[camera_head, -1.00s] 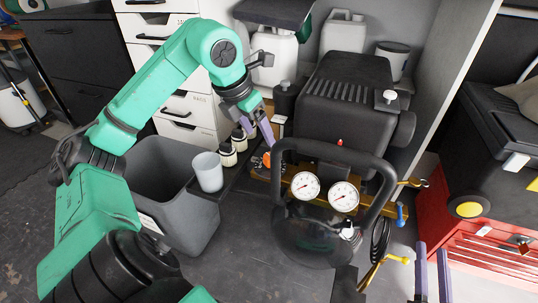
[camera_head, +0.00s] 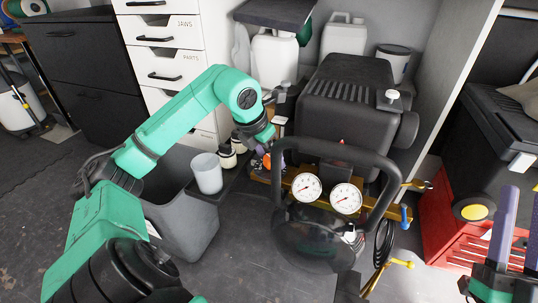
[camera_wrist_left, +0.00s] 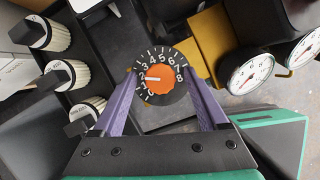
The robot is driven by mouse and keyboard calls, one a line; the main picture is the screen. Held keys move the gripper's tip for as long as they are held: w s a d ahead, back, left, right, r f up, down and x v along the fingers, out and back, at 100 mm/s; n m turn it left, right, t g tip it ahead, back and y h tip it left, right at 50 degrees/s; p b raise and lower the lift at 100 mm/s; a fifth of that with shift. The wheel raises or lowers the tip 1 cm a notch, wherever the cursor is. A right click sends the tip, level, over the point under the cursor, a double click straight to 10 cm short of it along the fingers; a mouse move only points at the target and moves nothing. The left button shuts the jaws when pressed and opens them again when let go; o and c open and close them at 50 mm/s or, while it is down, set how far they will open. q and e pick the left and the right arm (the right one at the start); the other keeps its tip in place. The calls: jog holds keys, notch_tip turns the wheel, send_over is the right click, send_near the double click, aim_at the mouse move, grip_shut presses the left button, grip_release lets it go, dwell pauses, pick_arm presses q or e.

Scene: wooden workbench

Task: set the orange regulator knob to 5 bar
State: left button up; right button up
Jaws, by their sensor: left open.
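The orange regulator knob (camera_wrist_left: 160,85) sits in a black dial marked 0 to 8 in the left wrist view. Its white pointer line points left, close to the 2. My left gripper (camera_wrist_left: 159,74) is open, with a purple finger on each side of the knob. I cannot tell whether the fingers touch it. In the head view, the left gripper (camera_head: 262,152) is at the regulator, and a bit of the orange knob (camera_head: 267,161) shows. My right gripper (camera_head: 518,195) is open and empty at the right edge, away from the regulator.
Black-and-white filters (camera_wrist_left: 52,34) line the left side in the wrist view. A white cup (camera_head: 207,173) and a grey bin (camera_head: 180,225) stand left.

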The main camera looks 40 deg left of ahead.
pick_arm(q)
grip_shut()
